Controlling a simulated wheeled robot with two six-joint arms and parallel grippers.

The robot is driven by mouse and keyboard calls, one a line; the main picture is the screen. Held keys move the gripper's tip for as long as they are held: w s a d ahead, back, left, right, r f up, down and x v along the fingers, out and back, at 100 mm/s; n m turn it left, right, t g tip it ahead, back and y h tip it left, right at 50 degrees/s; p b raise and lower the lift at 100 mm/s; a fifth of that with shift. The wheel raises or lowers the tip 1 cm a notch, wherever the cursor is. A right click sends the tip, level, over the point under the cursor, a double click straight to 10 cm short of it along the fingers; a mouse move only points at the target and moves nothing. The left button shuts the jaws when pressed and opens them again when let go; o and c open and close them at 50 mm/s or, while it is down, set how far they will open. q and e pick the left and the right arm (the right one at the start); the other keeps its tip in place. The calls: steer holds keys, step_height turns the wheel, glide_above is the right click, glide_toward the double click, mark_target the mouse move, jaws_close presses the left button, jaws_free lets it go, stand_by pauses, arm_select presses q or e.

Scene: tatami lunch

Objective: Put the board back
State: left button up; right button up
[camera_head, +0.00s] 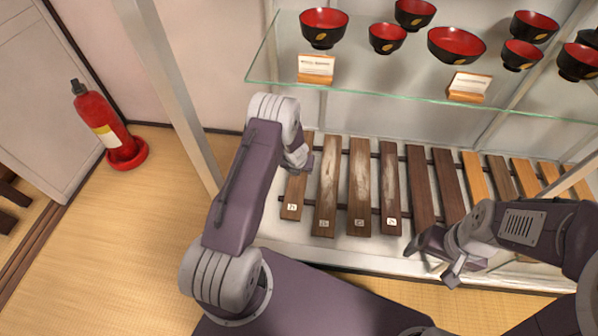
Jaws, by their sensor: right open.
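A row of long wooden boards lies side by side on dark rails in the low part of the display case. Dark brown boards are on the left, such as one tagged board (390,190), and lighter orange boards (475,178) are on the right. Several left boards carry small white tags at their near ends. My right gripper (433,264) is open at the near ends of untagged dark boards (420,188); I cannot tell whether it touches one. My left gripper (300,156) is over the leftmost tagged board (295,192), its fingers too small and partly hidden to read.
A glass shelf (400,92) above the boards holds several black and red bowls (324,27) and two small cards on stands (316,68). A metal post (172,80) stands at the case's left. A red fire extinguisher (100,115) stands on the tatami floor (120,220), which is otherwise mostly clear.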

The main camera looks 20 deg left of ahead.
arm_select(q)
steer(key=shift+f+b, duration=0.45)
steer(key=shift+b, duration=0.2)
steer(key=o, duration=1.6)
steer(key=shift+r, duration=0.1)
